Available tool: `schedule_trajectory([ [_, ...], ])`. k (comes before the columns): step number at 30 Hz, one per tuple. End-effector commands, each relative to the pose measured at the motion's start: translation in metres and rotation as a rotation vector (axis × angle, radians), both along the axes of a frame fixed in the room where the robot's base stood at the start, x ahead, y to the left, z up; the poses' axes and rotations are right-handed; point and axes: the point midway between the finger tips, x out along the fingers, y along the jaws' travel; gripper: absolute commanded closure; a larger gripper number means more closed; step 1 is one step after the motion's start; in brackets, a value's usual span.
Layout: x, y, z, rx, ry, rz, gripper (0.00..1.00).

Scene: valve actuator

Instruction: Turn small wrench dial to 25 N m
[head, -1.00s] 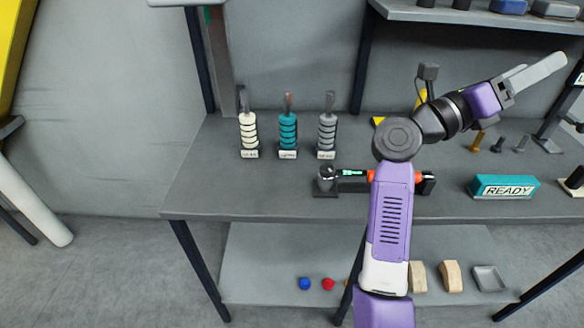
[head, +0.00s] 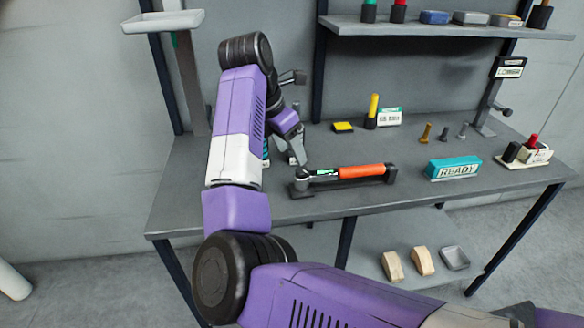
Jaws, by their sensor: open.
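The small wrench (head: 362,172) lies across the bench on dark supports. It has an orange handle, a black body with a small lit green display (head: 323,173), and a dark round head (head: 302,174) at its left end. I cannot read the value on the display, and I cannot single out a dial scale. My gripper (head: 299,158) points downward just above and behind the wrench's left end. It looks empty, and its fingers are open. I cannot tell whether a fingertip touches the head.
A teal READY box (head: 454,168) stands right of the wrench. Behind are a yellow block (head: 343,127), a yellow cylinder (head: 373,111), a white-green card (head: 389,116) and bolts (head: 426,132). My arm mostly hides the ringed stacks at left.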

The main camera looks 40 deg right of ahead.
Motion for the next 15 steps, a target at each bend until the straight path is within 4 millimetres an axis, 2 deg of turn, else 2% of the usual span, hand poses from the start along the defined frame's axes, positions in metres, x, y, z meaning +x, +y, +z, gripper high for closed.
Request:
schedule_trajectory([
  [9,-0.003,-0.019,-0.043,-0.005,0.005,-0.003,0.44],
  [15,-0.003,-0.027,-0.062,-0.006,0.002,-0.001,0.44],
])
